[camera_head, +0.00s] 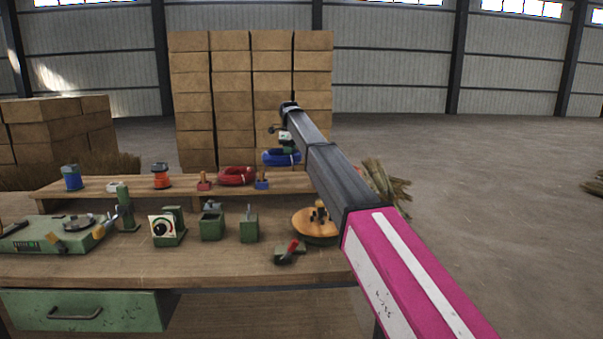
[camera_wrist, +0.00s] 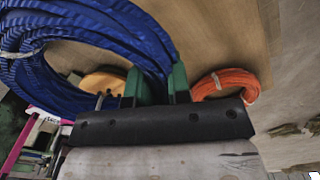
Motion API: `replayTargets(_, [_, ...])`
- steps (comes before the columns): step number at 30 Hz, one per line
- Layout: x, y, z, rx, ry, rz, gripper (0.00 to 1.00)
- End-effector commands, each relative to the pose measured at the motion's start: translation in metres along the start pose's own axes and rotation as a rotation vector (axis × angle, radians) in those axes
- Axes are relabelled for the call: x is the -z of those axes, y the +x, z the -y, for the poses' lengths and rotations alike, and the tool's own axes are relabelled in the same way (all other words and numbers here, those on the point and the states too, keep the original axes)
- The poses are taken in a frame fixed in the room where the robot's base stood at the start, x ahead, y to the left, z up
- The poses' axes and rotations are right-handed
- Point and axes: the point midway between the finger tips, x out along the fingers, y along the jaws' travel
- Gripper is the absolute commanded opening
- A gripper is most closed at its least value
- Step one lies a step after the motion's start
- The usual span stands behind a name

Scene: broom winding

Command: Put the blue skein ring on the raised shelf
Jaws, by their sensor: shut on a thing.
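The blue skein ring (camera_head: 281,158) is in my gripper (camera_head: 286,146), near the right end of the raised shelf (camera_head: 110,186). It looks slightly higher than the board; whether it touches cannot be told. In the wrist view the blue ring (camera_wrist: 100,35) fills the upper left, and the green fingers of my gripper (camera_wrist: 163,85) are shut on its edge. The raised shelf is a long wooden board at the back of the workbench; my arm hides its right end.
A red ring (camera_head: 237,175) lies on the shelf, left of the blue one. A blue spool (camera_head: 72,178) and an orange spool (camera_head: 161,176) stand further left. A round wooden disc (camera_head: 312,228) and green fixtures (camera_head: 212,222) occupy the bench. Stacked boxes (camera_head: 230,90) stand behind.

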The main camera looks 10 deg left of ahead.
Motion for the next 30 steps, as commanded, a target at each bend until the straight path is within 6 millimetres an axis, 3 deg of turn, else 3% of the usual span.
replayTargets(12, [0.026, 0.046, 0.075, 0.000, 0.000, 0.000, 0.00])
replayTargets(19, [0.030, 0.061, 0.080, -0.001, -0.002, 0.000, 0.00])
replayTargets(25, [0.030, 0.088, 0.080, 0.000, -0.001, 0.000, 0.00])
replayTargets(30, [0.029, 0.091, 0.081, 0.000, -0.001, 0.001, 0.00])
